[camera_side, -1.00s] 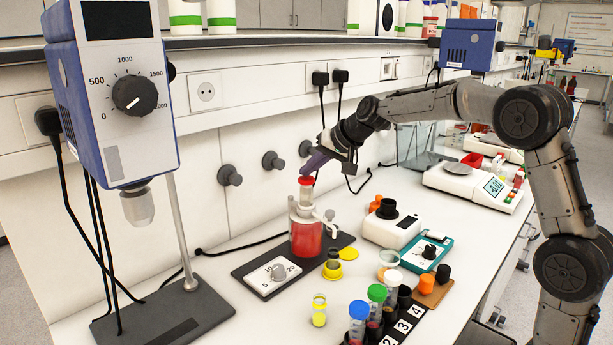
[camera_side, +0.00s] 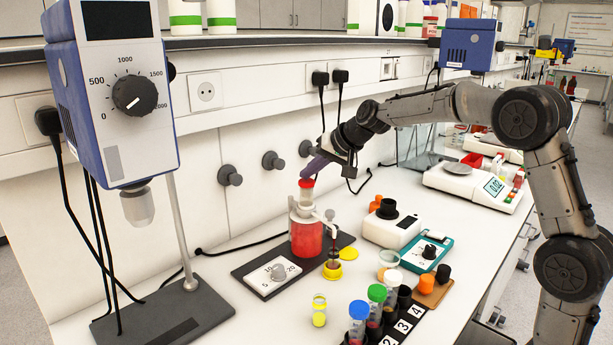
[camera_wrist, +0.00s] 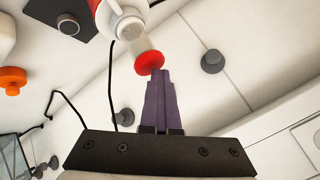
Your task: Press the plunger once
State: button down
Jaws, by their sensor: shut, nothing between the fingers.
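The dispenser bottle (camera_side: 306,238) with red juice stands on a dark base plate by the wall. Its plunger has a red cap (camera_side: 306,184) above a clear stem. The cap also shows in the wrist view (camera_wrist: 149,63). My gripper (camera_side: 310,173) is shut and empty, with its purple fingers angled down at the cap. In the wrist view the fingertips (camera_wrist: 162,73) meet the cap's edge and appear to touch it. A small yellow-rimmed vial (camera_side: 333,264) stands under the spout at the bottle's right.
A dial panel (camera_side: 273,277) sits on the plate's front. A yellow lid (camera_side: 347,253), a white device (camera_side: 391,229) and a rack of capped vials (camera_side: 397,328) stand to the right. A stirrer stand (camera_side: 165,315) is at left.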

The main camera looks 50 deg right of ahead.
aim_at(310, 182)
jog(key=shift+f, duration=0.15)
jog(key=shift+r, duration=1.4)
jog(key=shift+r, duration=0.1)
notch_tip(310, 182, up, 5)
jog(key=shift+f, duration=0.1)
